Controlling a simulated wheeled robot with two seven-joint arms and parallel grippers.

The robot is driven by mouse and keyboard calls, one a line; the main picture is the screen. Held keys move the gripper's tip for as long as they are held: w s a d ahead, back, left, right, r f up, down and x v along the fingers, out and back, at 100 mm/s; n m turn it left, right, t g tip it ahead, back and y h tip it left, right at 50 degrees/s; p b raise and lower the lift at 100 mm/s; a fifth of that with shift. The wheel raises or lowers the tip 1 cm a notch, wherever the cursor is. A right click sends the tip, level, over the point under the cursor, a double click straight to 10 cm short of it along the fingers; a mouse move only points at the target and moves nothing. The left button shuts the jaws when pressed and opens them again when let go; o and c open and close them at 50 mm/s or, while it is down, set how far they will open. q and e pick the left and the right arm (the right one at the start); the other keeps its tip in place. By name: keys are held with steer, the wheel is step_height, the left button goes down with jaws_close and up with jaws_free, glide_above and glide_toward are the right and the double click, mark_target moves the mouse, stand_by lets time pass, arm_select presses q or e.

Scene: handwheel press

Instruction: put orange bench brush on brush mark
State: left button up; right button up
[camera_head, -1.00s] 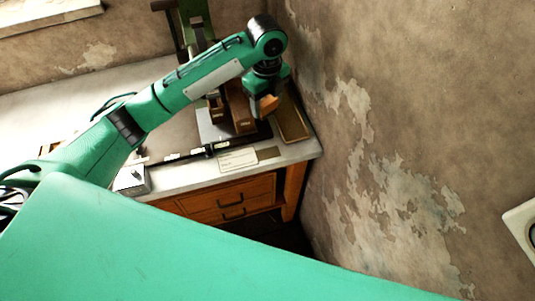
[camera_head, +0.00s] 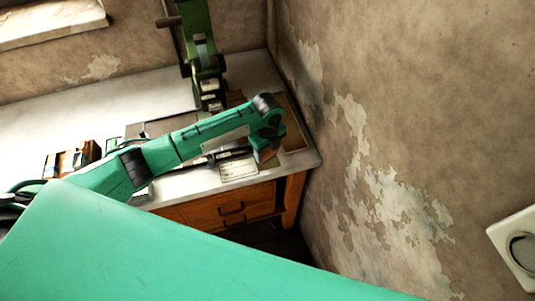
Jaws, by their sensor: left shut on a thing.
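My left gripper (camera_head: 267,148) is low over the front right corner of the bench, pointing down. It is shut on an orange-brown thing (camera_head: 268,156), seemingly the orange bench brush, of which only a small part shows. The brush is at the bench's front edge, right of a pale card (camera_head: 239,169). I cannot tell whether it touches the bench top. The brush mark cannot be made out; the gripper and brush cover the spot right of the card. My right gripper is out of view.
A green press (camera_head: 204,60) stands at the back of the bench (camera_head: 80,110). A brown tray (camera_head: 294,130) lies close behind and right of the gripper, near the wall. Wooden blocks (camera_head: 72,160) are at the left. Drawers (camera_head: 228,207) are below.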

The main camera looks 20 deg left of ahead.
mark_target(268, 157)
arm_select(q)
step_height(268, 157, down, 3)
steer(key=shift+f, duration=0.1)
steer(key=shift+f, duration=0.1)
steer(key=o, duration=0.9)
steer(key=shift+o, duration=0.2)
steer(key=shift+r, duration=0.6)
step_height(268, 157, up, 11)
steer(key=b, duration=0.2)
steer(key=shift+r+b, duration=0.1)
steer(key=shift+b, duration=0.25)
